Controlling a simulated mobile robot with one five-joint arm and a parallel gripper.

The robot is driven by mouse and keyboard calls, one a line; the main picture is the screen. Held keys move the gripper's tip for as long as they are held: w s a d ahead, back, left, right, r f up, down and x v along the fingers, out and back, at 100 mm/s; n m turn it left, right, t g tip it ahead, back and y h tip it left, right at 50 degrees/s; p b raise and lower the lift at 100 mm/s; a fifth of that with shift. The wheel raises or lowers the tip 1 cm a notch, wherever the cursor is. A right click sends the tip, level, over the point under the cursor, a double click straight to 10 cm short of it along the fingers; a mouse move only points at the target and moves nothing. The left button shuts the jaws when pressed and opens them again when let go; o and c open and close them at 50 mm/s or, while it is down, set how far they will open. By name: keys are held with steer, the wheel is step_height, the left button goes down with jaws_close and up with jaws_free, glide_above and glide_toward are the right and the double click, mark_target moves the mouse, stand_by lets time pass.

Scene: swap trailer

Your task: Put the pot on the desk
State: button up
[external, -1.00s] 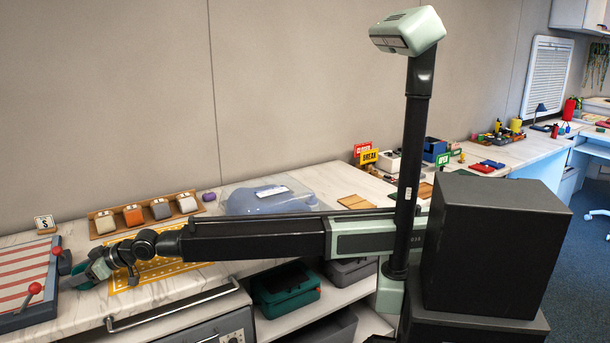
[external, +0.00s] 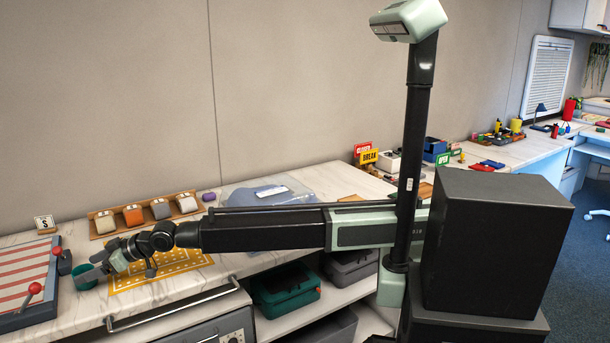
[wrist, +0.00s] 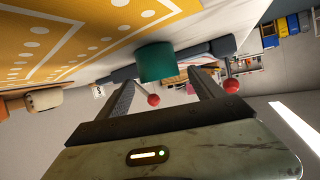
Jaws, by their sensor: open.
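The pot is a small dark green cup (external: 84,281) on the marble-look counter at the lower left, just right of the red-and-white striped board. In the wrist view, which is turned upside down, the pot (wrist: 156,63) stands upright on the counter surface. My gripper (external: 92,268) is open, with its fingers spread at the pot. In the wrist view the pot shows ahead of and between the two fingertips (wrist: 164,80), with a gap on each side. The fingers partly hide the pot in the external view. I cannot tell whether a finger touches it.
The striped board (external: 24,285) with red-knobbed levers stands close left of the pot. A yellow dotted mat (external: 175,270) lies right of it. A wooden holder (external: 100,236) with several coloured blocks is along the wall. A desk (external: 597,150) stands at the far right.

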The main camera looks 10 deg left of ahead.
steer(key=p+v, duration=0.1)
steer(key=v, duration=0.5)
steer(key=shift+d+r+p, duration=0.15)
steer(key=shift+d+p, duration=0.05)
steer(key=shift+p, duration=0.15)
steer(key=shift+o, duration=0.4)
